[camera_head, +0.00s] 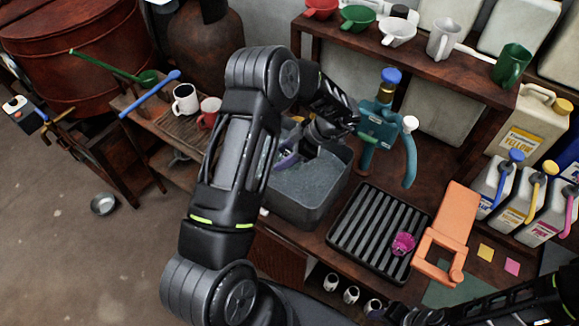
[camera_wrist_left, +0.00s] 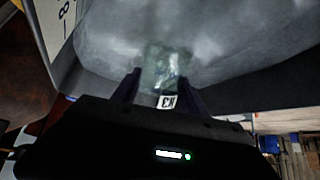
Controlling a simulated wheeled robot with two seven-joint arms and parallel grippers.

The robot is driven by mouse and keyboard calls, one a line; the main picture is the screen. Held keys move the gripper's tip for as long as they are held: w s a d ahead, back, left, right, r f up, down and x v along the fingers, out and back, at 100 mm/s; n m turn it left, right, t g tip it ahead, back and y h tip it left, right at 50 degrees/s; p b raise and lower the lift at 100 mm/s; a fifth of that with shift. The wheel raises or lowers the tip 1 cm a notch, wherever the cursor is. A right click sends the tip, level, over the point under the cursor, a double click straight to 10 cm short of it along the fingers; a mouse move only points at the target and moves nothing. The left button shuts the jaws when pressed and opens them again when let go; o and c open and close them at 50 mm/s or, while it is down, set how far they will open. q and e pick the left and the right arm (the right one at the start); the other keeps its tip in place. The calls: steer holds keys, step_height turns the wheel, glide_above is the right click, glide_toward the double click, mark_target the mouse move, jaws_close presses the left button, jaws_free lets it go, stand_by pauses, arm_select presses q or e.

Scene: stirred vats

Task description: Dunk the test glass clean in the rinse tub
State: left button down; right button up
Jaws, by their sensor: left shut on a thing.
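The grey rinse tub (camera_head: 335,205) stands on the bench, with cloudy grey liquid inside. My left gripper (camera_head: 287,158) reaches down into it from above. In the left wrist view my left gripper (camera_wrist_left: 155,88) is shut on the test glass (camera_wrist_left: 166,68), a clear glass with a small white label at its near end. The glass looks blurred against the grey tub interior; I cannot tell how deep it sits. In the head view my own arm and hand hide the glass. My right gripper (camera_head: 395,314) is only partly in view at the bottom edge, its jaws unclear.
A teal tap stand (camera_head: 377,125) is close behind the tub. Two mugs (camera_head: 186,102) stand at left. Several jugs (camera_head: 525,195) are at far right.

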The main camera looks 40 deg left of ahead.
arm_select(q)
steer(key=shift+r, duration=6.25)
arm_select(e)
steer(key=shift+r, duration=0.15)
